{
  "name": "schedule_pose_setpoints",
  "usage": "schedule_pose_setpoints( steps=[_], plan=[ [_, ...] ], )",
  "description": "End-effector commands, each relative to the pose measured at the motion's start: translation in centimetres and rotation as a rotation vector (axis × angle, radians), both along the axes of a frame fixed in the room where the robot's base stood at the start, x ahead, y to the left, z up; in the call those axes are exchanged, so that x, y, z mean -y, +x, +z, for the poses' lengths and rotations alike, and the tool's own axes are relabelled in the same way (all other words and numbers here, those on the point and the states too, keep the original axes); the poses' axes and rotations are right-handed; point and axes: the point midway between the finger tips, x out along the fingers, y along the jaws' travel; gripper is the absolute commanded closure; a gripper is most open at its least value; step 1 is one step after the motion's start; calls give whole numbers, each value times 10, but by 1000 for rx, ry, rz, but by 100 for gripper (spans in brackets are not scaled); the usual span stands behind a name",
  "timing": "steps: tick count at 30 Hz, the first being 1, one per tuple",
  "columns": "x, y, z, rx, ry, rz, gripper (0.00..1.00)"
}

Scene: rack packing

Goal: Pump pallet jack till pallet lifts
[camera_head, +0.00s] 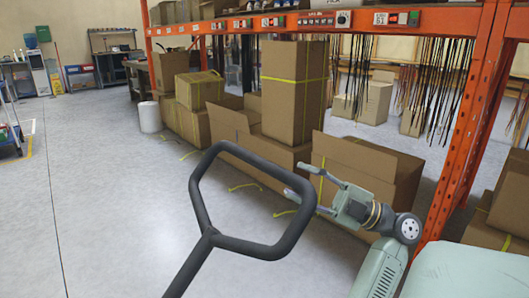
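The pallet jack's handle (208,238) is a dark grey loop on a shaft that rises from the bottom edge, tilted to the right. My gripper (294,179) is at the right side of the loop, pointing left. Its two fingers are spread apart, one tip above the other. The lower fingertip shows inside the loop, overlapping the handle's right corner. I cannot tell whether it touches the handle. The jack's body, its forks and the pallet are not in view.
An orange rack (462,120) with hanging dark strips stands behind and right. Cardboard boxes (293,95) line its foot, close behind my gripper. Yellow straps lie on the floor. A white cylinder (150,117) stands further left. The grey floor (100,180) at left is clear.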

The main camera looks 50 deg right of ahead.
Motion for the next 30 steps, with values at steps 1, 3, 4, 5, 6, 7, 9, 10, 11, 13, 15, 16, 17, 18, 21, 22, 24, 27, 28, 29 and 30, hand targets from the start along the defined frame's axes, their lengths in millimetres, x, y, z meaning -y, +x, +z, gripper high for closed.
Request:
schedule_pose_setpoints(
  steps=[1, 3, 4, 5, 6, 7, 9, 10, 11, 13, 15, 16, 17, 18, 21, 22, 24, 27, 28, 29, 30],
  plan=[
    [-3, 4, 2, 0, -1, 1, 59],
    [-8, 13, 6, 0, -1, 2, 59],
    [-10, 17, 8, -1, -2, 3, 59],
    [-13, 21, 10, 0, -1, 2, 59],
    [-17, 27, 14, -2, -3, 3, 59],
    [-19, 32, 17, 0, -1, 2, 59],
    [-26, 43, 22, 0, -1, 2, 59],
    [-28, 47, 24, 0, -1, 2, 59],
    [-31, 52, 26, -1, -1, 2, 59],
    [-36, 60, 31, 0, -2, 2, 59],
    [-40, 68, 35, 0, -1, 1, 59],
    [-42, 71, 36, 0, -1, 1, 59],
    [-43, 73, 37, 0, -1, 1, 59],
    [-45, 76, 38, 0, -1, 1, 59],
    [-47, 80, 40, 1, -1, 0, 59],
    [-47, 81, 40, 0, -1, 0, 59],
    [-48, 82, 40, 1, 0, -1, 59],
    [-48, 82, 40, 1, -1, 0, 59],
    [-48, 82, 40, 0, -1, 0, 59],
    [-48, 82, 40, 1, -1, 0, 59],
    [-48, 82, 40, 1, -1, 0, 59]
  ],
)
